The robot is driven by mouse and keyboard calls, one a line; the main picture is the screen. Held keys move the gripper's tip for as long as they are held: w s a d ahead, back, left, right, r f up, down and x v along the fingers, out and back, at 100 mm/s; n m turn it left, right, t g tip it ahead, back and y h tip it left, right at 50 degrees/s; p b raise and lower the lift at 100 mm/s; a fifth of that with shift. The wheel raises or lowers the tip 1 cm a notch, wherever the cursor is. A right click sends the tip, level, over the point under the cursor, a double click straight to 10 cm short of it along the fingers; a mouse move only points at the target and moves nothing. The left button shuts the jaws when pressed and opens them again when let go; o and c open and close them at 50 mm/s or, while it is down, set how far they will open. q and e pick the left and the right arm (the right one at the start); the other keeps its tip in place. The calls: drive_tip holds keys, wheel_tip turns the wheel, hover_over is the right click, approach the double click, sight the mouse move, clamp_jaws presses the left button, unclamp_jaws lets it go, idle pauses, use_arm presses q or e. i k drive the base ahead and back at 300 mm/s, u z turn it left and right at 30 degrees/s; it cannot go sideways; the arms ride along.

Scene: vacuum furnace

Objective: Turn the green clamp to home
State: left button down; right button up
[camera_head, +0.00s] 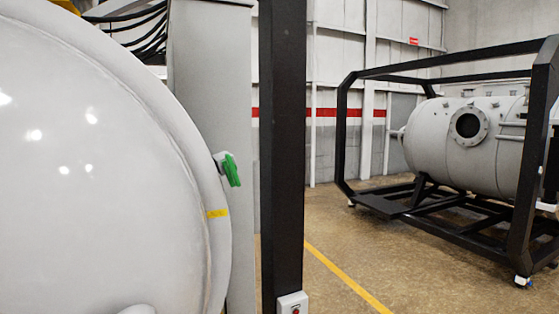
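The green clamp (231,169) sits on a grey mount at the right rim of a large white rounded furnace door (90,180). The clamp stands nearly upright, with a slight tilt. A yellow mark (217,213) is on the door's rim below the clamp. Neither of my grippers shows in the head view, so nothing is seen touching the clamp.
A black vertical post (282,150) stands just right of the clamp, with a small switch box (292,303) low on it. A second grey vessel (465,140) rests in a black frame (345,130) farther right. Open floor (340,235) with a yellow line lies between.

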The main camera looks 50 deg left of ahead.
sight(231, 169)
drive_tip(key=u, duration=0.05)
drive_tip(key=i, duration=1.55)
drive_tip(key=u, duration=3.5)
